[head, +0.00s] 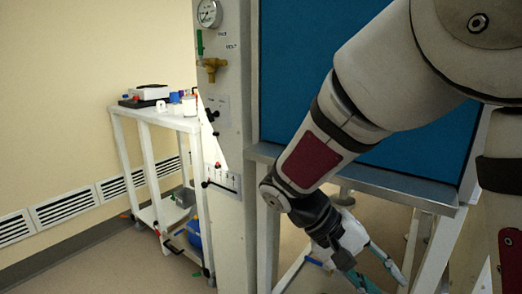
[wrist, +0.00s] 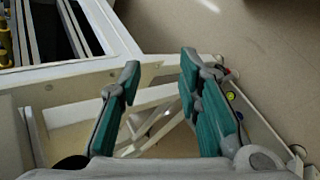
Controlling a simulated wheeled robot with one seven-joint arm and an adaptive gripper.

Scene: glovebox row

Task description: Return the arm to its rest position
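My arm reaches down from the upper right in the head view, in front of the blue-panelled glovebox (head: 310,60). My gripper (head: 385,280) hangs low at the bottom of that view, below the glovebox's front ledge. In the wrist view my gripper (wrist: 158,62) shows two teal-padded fingers spread well apart. Nothing is between them. They point over white frame bars and the floor. I cannot tell how far the fingers are from the bars.
A grey column (head: 232,130) with a gauge (head: 208,13) and brass valve (head: 211,67) stands left of the glovebox. A white cart (head: 160,117) holding small items stands farther left. White frame bars (wrist: 85,78) lie close around my gripper. Open floor (wrist: 270,50) shows at upper right.

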